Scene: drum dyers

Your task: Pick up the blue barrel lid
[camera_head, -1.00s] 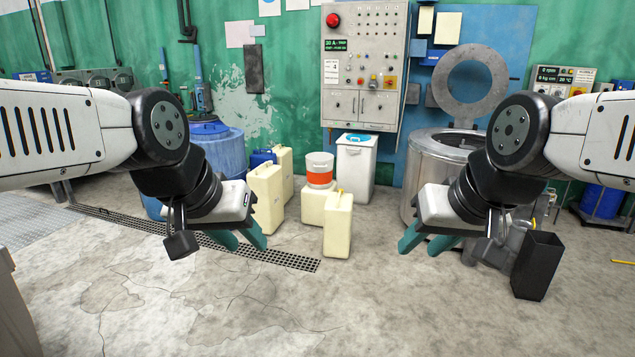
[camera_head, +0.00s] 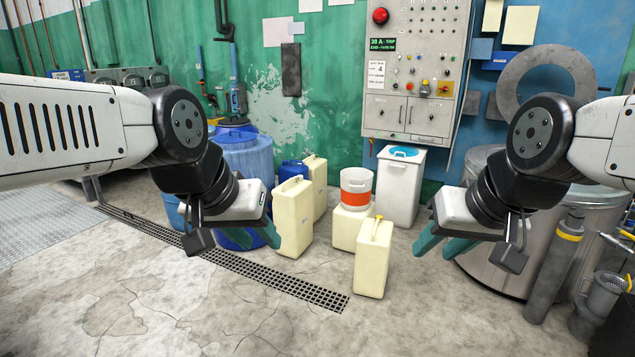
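A large blue barrel (camera_head: 248,155) stands at the left by the green wall, with a blue top (camera_head: 235,134) that looks like its lid. The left arm hides much of the barrel. A darker blue rounded part (camera_head: 236,239) shows low behind the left gripper; I cannot tell whether it is the barrel's base or a separate piece. My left gripper (camera_head: 258,238) hangs in front of the barrel, empty, its teal fingers looking apart. My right gripper (camera_head: 443,242) is open and empty, in front of the steel drum.
Cream canisters (camera_head: 293,218), (camera_head: 373,258) and an orange-and-white bucket (camera_head: 356,187) stand mid-floor. A white bin (camera_head: 400,185) is behind. A steel drum (camera_head: 545,255) and grey cylinder (camera_head: 556,265) are right. A floor grate (camera_head: 290,287) crosses clear front floor.

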